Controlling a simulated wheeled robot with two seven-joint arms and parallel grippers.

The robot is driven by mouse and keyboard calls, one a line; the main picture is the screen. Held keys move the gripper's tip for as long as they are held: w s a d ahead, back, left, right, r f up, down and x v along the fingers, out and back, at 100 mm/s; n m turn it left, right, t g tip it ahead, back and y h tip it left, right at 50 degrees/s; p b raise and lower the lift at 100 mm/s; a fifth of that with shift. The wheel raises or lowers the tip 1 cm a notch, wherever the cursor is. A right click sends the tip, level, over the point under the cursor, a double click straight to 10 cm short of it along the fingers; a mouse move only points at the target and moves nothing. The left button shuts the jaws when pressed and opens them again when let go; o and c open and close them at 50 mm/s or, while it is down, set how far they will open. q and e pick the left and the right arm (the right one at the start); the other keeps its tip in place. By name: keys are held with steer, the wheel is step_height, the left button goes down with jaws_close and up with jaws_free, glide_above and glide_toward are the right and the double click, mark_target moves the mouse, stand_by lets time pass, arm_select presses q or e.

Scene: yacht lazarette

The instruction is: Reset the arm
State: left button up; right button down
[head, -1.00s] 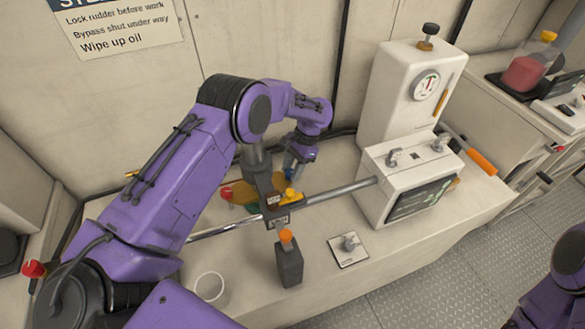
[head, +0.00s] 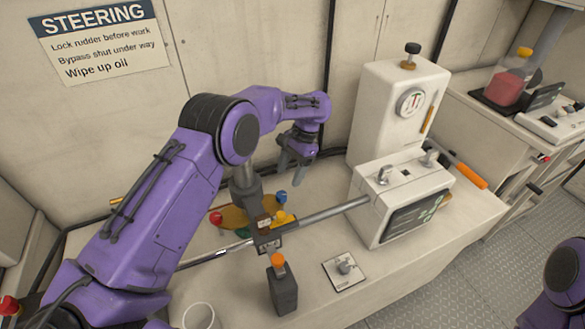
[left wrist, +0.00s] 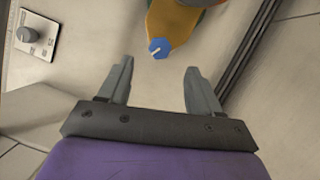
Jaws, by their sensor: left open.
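My left arm (head: 165,215), purple, comes in from the left and bends over the workbench. My left gripper (head: 297,172) is open and empty above the bench, behind a brass-coloured manifold plate (head: 236,217) with red, yellow and blue knobs. In the left wrist view my left gripper (left wrist: 157,66) has its two grey fingers apart with nothing between them. The blue knob (left wrist: 159,47) shows just beyond the fingertips, and also in the head view (head: 281,196). Part of my right arm (head: 567,280) shows at the right edge; its gripper is out of frame.
A steel ram rod (head: 335,209) runs to a white control box (head: 400,195) with a screen. A taller white unit with a gauge (head: 408,102) stands behind. A dark bottle with orange cap (head: 283,290), a switch plate (head: 345,270) and a white cup (head: 199,316) are in front.

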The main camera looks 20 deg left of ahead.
arm_select(q)
steer(key=shift+v, duration=1.75)
